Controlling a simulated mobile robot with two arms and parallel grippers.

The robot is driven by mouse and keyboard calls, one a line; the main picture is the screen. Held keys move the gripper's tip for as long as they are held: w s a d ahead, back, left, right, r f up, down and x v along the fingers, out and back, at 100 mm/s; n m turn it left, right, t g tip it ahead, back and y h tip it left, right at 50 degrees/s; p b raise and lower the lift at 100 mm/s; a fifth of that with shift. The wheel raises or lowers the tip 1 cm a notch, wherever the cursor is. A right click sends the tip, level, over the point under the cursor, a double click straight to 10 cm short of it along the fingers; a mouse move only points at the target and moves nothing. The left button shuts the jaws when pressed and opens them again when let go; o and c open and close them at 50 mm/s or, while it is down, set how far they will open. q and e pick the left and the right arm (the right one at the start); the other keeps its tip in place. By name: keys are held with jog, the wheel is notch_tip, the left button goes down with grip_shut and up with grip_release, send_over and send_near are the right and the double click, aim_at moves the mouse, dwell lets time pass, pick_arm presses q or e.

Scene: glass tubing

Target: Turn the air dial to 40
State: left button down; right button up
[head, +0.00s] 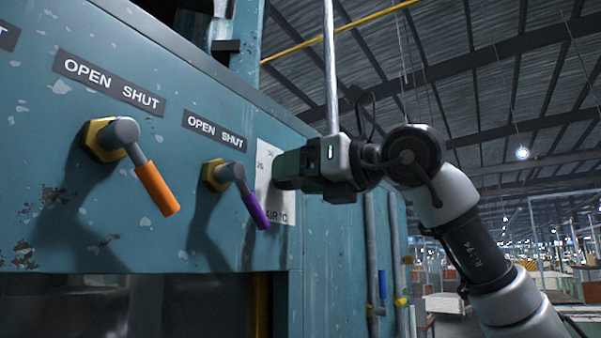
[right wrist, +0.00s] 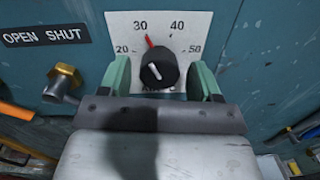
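The air dial is a black round knob (right wrist: 158,71) on a white scale plate (right wrist: 187,27) marked 20, 30, 40 and 50. Its red pointer tip stands between 30 and 40, closer to 30. A white mark shows on the knob's face. In the head view the plate (head: 264,170) is partly hidden and the knob is behind my gripper. My right gripper (right wrist: 160,75) is open, with one green finger on each side of the knob and gaps between. In the head view the right gripper (head: 285,168) is close to the plate. My left gripper is out of view.
Left of the dial are a purple-handled valve (head: 254,207) and an orange-handled valve (head: 155,186), each under an OPEN SHUT label. They stick out from the teal panel (head: 60,120). Vertical pipes (head: 372,250) run to the right of the cabinet.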

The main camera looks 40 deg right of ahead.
jog(key=c, duration=0.7)
jog(key=shift+c, duration=0.2)
jog(key=shift+m+b, duration=2.35)
jog(key=shift+m, duration=2.45)
jog(key=o, duration=0.9)
jog(key=shift+d, duration=0.1)
